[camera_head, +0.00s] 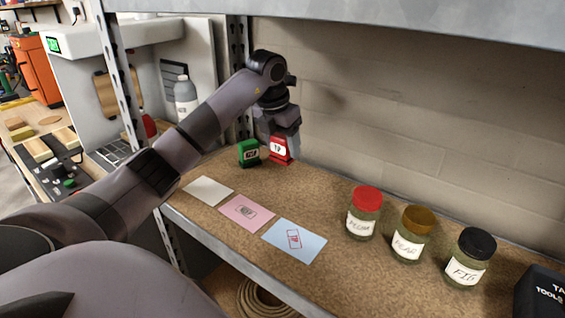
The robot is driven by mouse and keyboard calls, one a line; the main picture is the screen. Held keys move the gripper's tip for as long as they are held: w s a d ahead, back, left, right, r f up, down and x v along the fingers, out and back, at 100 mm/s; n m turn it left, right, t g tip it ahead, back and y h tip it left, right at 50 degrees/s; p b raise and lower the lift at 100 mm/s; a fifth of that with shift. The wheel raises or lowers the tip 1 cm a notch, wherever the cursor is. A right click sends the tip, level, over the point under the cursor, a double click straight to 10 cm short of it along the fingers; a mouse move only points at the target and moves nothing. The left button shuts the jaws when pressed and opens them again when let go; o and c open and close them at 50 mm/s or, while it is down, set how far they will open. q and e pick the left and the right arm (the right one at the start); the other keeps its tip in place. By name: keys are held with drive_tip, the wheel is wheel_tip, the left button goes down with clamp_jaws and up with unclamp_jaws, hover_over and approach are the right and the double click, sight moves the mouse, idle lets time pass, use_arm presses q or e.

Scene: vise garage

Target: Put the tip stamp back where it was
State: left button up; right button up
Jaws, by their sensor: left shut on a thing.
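My left gripper (281,132) reaches in from the left to the back of the shelf. It is shut on the red tip stamp (279,150), which has a white label on its front. The red stamp is upright at the back, just right of a green stamp (249,153). I cannot tell whether its base touches the shelf. A blue card (307,247) with a red stamp mark lies nearer the front. A pink card (237,203) with a dark mark and a blank white card (208,190) lie to its left. My right gripper is out of view.
The cork-coloured shelf (330,270) holds three jars on the right, with red (367,198), brown (417,217) and black (477,241) lids. A dark box (540,293) stands at the right edge. A wall is behind, a metal shelf (420,22) above.

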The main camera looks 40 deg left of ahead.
sight(283, 162)
use_arm(q)
wheel_tip(283, 162, down, 5)
idle(0.4)
drive_tip(key=shift+f, duration=0.15)
drive_tip(key=o, duration=0.8)
drive_tip(key=shift+o, duration=0.2)
